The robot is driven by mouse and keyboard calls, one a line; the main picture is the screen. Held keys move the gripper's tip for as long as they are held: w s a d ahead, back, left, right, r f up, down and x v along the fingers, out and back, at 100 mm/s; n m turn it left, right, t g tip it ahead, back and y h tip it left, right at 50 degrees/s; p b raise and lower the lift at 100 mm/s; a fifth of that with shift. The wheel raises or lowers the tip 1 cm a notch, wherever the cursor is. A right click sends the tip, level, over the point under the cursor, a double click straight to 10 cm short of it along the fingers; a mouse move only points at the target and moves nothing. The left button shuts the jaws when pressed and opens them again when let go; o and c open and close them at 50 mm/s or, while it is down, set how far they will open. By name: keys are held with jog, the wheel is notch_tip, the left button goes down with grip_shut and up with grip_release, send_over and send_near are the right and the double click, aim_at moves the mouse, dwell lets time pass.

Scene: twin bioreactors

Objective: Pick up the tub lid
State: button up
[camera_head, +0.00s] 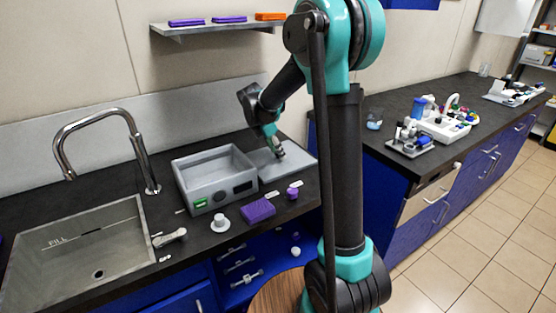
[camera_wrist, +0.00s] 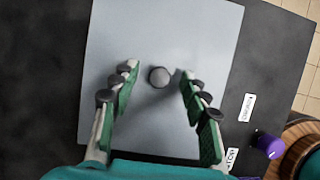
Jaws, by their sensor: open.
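The tub lid (camera_head: 297,163) is a flat grey plate lying on the dark counter, just right of the grey tub (camera_head: 178,183). In the wrist view the lid (camera_wrist: 165,40) fills the middle, with a round grey knob (camera_wrist: 159,77) at its centre. My gripper (camera_head: 279,155) is over the lid in the head view. In the wrist view my gripper (camera_wrist: 157,80) is open, its green-padded fingers on either side of the knob with a gap on both sides. In the head view the gripper and arm hide the knob.
A purple block (camera_head: 258,210), a purple cap (camera_head: 292,193) and a white round piece (camera_head: 220,222) stand along the counter's front. A sink (camera_head: 80,250) with a tall tap (camera_head: 140,155) is at left. A wall shelf (camera_head: 215,27) hangs above.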

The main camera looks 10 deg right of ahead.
grip_shut()
jog(key=shift+r, duration=0.15)
